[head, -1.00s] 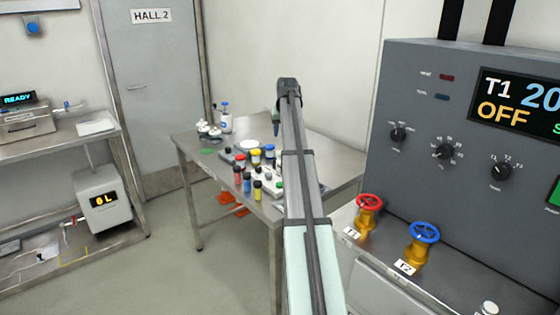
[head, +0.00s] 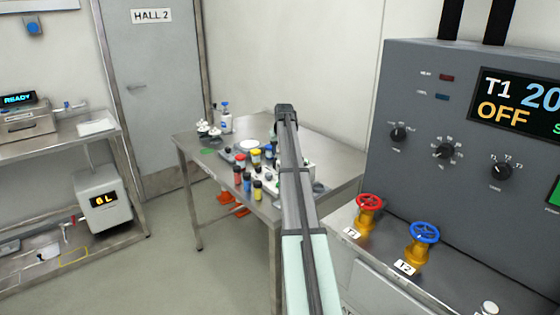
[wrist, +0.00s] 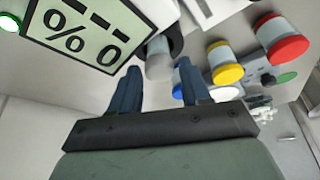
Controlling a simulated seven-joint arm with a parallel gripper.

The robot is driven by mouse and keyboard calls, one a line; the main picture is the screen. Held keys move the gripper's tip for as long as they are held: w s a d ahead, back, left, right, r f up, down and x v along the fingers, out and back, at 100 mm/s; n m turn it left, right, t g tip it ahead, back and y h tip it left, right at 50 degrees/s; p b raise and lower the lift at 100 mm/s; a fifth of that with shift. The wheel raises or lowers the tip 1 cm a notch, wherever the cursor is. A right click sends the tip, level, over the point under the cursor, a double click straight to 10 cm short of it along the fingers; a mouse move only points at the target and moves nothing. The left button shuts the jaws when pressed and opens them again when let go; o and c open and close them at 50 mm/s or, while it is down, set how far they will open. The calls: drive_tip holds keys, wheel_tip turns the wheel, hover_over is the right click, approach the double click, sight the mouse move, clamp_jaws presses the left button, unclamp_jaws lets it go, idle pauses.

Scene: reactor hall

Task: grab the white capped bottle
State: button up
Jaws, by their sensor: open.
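In the wrist view a small bottle with a pale, greyish-white cap (wrist: 158,66) shows ahead, roughly between my fingertips and apart from them. It looks like the white capped bottle, though its body is partly cut off. My gripper (wrist: 156,78) is open, with nothing between its two blue-grey fingers. In the head view my gripper (head: 279,127) is over the metal table, and my arm hides part of the items there. I cannot pick out this bottle in the head view.
A yellow-capped jar (wrist: 228,73) and a red-capped jar (wrist: 288,48) stand right of my fingers in the wrist view. The metal table (head: 335,158) holds several vials; the panel with valves (head: 425,232) is at right.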

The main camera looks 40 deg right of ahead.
drive_tip(key=shift+x, duration=1.1)
drive_tip(key=shift+c, duration=0.2)
clamp_jaws()
drive_tip(key=shift+r, duration=0.1)
